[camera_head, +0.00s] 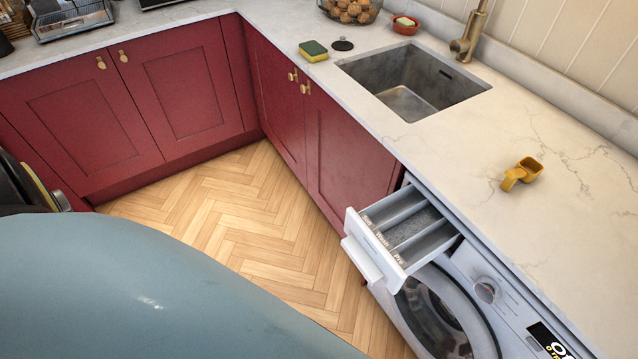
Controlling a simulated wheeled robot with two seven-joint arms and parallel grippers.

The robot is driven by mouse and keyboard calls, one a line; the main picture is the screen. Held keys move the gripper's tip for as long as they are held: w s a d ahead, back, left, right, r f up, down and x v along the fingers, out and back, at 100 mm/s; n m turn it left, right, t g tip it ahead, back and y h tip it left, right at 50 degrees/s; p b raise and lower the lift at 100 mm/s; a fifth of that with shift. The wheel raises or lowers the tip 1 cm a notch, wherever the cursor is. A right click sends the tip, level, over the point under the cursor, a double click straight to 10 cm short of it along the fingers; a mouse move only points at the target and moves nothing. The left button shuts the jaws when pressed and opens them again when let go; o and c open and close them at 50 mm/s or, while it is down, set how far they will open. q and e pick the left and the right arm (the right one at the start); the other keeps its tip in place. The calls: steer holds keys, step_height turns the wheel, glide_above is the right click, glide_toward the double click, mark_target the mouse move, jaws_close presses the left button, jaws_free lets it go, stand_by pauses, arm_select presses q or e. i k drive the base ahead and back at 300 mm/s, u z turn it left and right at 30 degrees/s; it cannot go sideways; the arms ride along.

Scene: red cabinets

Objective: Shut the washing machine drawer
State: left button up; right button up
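The washing machine (507,317) stands under the counter at the lower right, with its round door partly cut off by the lower edge. Its detergent drawer (372,249) is pulled out at the machine's upper left corner, and its open compartments show. One compartment holds a grey-white powder-like filling. Neither of my grippers is in view.
A marble counter (560,225) runs above the machine, with a yellow scoop (522,174) on it. A sink (415,85), a sponge (313,51) and red cabinets (345,155) lie farther back. The wooden floor (230,220) is clear. My blue-grey body covers the lower left.

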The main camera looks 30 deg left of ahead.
mark_target(388, 241)
steer(key=u, duration=2.65)
steer(key=k, duration=0.65)
steer(key=z, duration=1.4)
steer(key=i, duration=0.5)
steer(key=z, duration=0.05)
